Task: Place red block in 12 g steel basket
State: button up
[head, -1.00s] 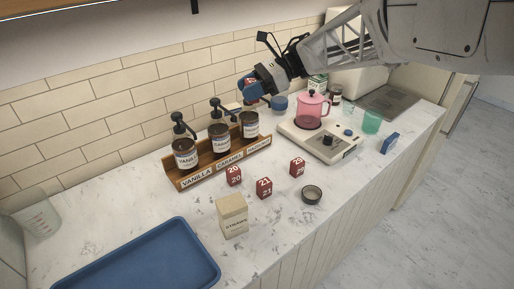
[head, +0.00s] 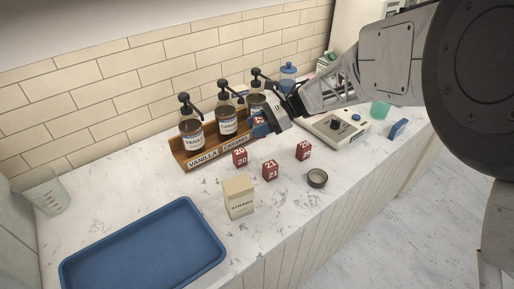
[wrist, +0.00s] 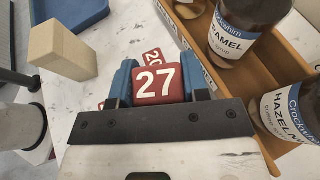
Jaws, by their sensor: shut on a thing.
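My gripper (head: 260,125) is shut on a red block (wrist: 156,84) marked 27, with a blue finger on each side of it in the wrist view. It holds the block near the hazelnut bottle, in front of the syrup rack in the head view. A small round dark metal cup (head: 316,184), which looks like the steel basket, stands on the counter to the right of the gripper, near the front edge. Its size mark cannot be read. Other red blocks stand between: one marked 20 (head: 240,158), one marked 21 (head: 270,171) and one near the basket (head: 304,151).
The wooden syrup rack (head: 190,164) holds pump bottles close to my gripper. A straws box (head: 239,198) stands in front of the blocks, and a blue tray (head: 140,250) lies at the left front. A white scale-like appliance (head: 336,128) stands behind the basket.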

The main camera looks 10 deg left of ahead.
send_over(257, 157)
notch_tip(257, 157, down, 5)
jog(key=shift+r, duration=0.1)
dwell(0.3)
jog(key=shift+f, duration=2.1)
jog(key=shift+f, duration=0.15)
jog(key=o, duration=0.9)
jog(key=shift+r, duration=0.2)
jog(key=shift+v, duration=6)
